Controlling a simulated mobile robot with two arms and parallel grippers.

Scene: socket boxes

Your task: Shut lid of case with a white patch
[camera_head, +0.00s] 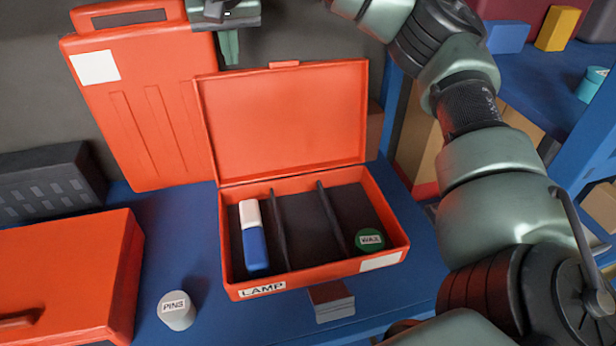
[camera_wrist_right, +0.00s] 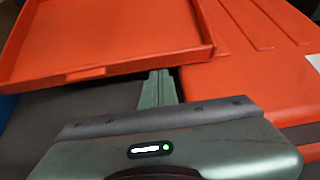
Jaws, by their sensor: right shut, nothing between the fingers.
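An orange case (camera_head: 231,292) stands open on the blue bench, with a LAMP label and a white patch (camera_head: 380,262) on its front wall. Its lid (camera_head: 285,120) is raised at the back and leans slightly backward. Inside, a blue-and-white stick lies in the left compartment and a green WAX disc in the right one. My right gripper (camera_head: 229,48) is shut and empty, just above the lid's upper left edge. In the right wrist view its fingers (camera_wrist_right: 158,76) point down beside the lid (camera_wrist_right: 110,40); contact is unclear. My left gripper is not in view.
Another orange case (camera_head: 160,130) with a white patch stands upright behind, left of the lid. A closed orange case (camera_head: 60,265) lies at left, with a PINS cup (camera_head: 176,310) beside it. A small box (camera_head: 332,301) sits in front. A dark box (camera_head: 50,185) is at far left.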

